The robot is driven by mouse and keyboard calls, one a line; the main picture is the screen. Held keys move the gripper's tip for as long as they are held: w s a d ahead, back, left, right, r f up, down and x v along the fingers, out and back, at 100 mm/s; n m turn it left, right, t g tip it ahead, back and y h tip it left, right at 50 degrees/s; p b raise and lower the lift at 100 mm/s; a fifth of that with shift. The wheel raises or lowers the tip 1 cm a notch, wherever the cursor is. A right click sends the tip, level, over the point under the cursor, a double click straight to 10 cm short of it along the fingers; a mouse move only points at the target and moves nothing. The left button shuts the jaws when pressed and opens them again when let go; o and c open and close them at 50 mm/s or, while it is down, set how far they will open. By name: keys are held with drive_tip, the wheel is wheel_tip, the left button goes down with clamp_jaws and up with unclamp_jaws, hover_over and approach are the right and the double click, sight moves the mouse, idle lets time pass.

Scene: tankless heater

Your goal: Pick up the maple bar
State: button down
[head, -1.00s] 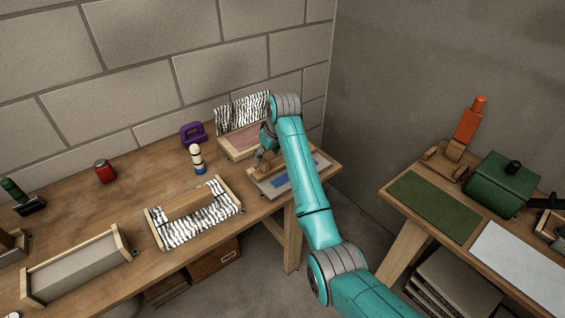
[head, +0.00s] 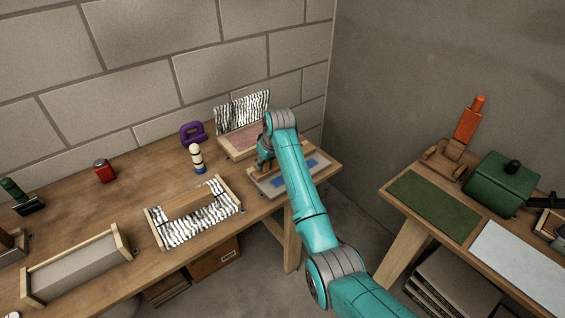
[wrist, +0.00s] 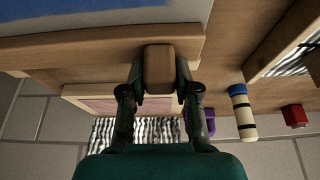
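A brown wooden bar (wrist: 158,68), which I take as the maple bar, sits between the fingertips of my gripper (wrist: 159,85) in the wrist view. One finger is on each side, very close to the wood; I cannot tell whether both press on it. In the head view my gripper (head: 264,163) is low at the left part of a wood-edged tray with a blue patch (head: 309,167). The gripper and arm mostly hide the bar there. Another wooden bar (head: 188,204) lies across a striped tray (head: 237,211) to the left.
A striped-backed stand (head: 243,108) is just behind my gripper. A purple handle-shaped object (head: 193,132) and a banded peg (head: 197,158) stand to its left. A red can (head: 104,171) is farther left. The right table holds a green box (head: 500,184). Bare tabletop lies between the trays.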

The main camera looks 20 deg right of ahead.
drive_tip(key=shift+r, duration=0.1)
wheel_tip(320, 180, up, 10)
drive_tip(key=shift+f, duration=0.1)
idle(0.6)
idle(0.5)
